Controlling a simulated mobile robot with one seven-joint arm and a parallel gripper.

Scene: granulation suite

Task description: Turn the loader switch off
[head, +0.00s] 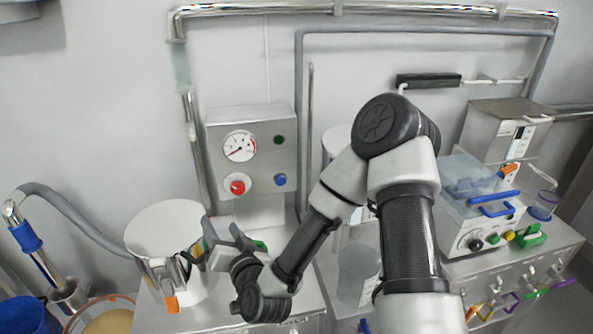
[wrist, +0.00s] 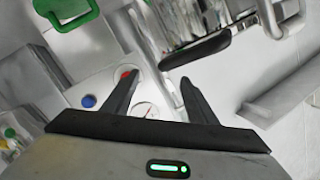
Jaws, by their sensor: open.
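A grey control box (head: 250,148) stands on a post at the back, left of centre. Its face has a dial gauge (head: 239,146), a red knob (head: 237,187), a blue button (head: 280,180) and a dark green lamp (head: 278,139). No label tells which of these is the loader switch. In the wrist view the red knob (wrist: 126,74) is partly covered by one finger; the blue button (wrist: 88,101) and gauge (wrist: 145,110) also show. My gripper (wrist: 159,80) is open with nothing between its fingers. In the head view it is below the box, apart from it.
A white round drum (head: 165,228) stands left of the box, with an orange-tipped clamp (head: 172,303) at its front. A bench unit with a clear blue-handled lid (head: 482,180) stands right. Steel pipes (head: 250,8) run along the wall. My arm hides the middle.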

